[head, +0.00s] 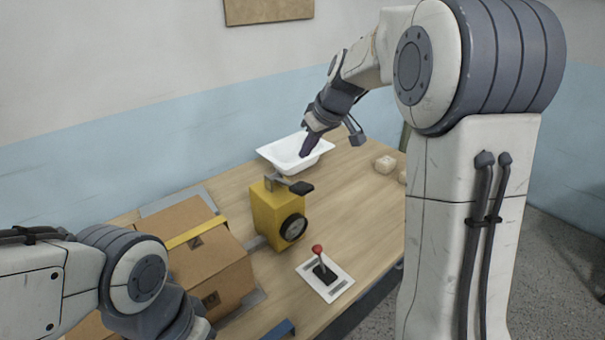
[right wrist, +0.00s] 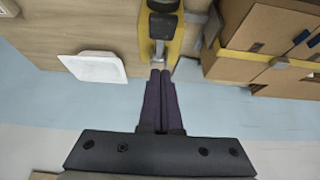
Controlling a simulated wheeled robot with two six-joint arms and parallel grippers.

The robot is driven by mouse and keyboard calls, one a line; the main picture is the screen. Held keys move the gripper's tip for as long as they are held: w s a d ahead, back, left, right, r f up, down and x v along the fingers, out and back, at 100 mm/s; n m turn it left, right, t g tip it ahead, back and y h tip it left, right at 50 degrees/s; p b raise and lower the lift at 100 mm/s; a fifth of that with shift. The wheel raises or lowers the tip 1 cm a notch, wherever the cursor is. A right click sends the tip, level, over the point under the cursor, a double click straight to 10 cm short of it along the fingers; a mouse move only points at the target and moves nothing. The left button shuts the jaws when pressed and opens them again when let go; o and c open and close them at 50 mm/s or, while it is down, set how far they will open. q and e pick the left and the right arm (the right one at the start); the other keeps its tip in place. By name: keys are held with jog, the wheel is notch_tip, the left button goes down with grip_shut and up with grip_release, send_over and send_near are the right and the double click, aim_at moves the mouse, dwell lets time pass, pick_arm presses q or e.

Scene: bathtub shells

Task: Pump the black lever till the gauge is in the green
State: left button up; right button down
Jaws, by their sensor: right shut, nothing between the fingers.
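The yellow pump box (head: 272,215) stands upright on the wooden table. Its black lever (head: 301,187) sticks out to the right from the metal bracket on top. The round dark gauge (head: 293,227) is on its front side; its needle and colours are too small to read. My right gripper (head: 306,151) is shut and empty, above and behind the pump, in front of the white basin. In the right wrist view its dark fingers (right wrist: 160,74) point toward the pump (right wrist: 174,45) and the black lever (right wrist: 163,25). My left arm shows at the lower left; its gripper is out of frame.
A white basin (head: 277,153) lies behind the pump. Cardboard boxes (head: 217,258) stand left of it. A red-knobbed joystick (head: 318,250) on a white plate is at the front. Small tan blocks (head: 385,164) lie at the right. Table right of the pump is clear.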

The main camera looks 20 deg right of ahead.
jog(key=p, duration=0.2)
send_over(298, 184)
jog(key=s, duration=0.1)
notch_tip(298, 184, down, 5)
pick_arm(q)
jog(key=shift+r, duration=1.25)
pick_arm(e)
jog(key=shift+s+d+f, duration=0.1)
jog(key=shift+s+f, duration=0.05)
jog(key=shift+f, duration=0.5)
jog(key=shift+s+d+f, duration=0.1)
jog(key=shift+s+f, duration=0.1)
jog(key=shift+f, duration=0.5)
jog(key=shift+s+d+f, duration=0.1)
jog(key=shift+s+f, duration=0.05)
jog(key=shift+f, duration=0.5)
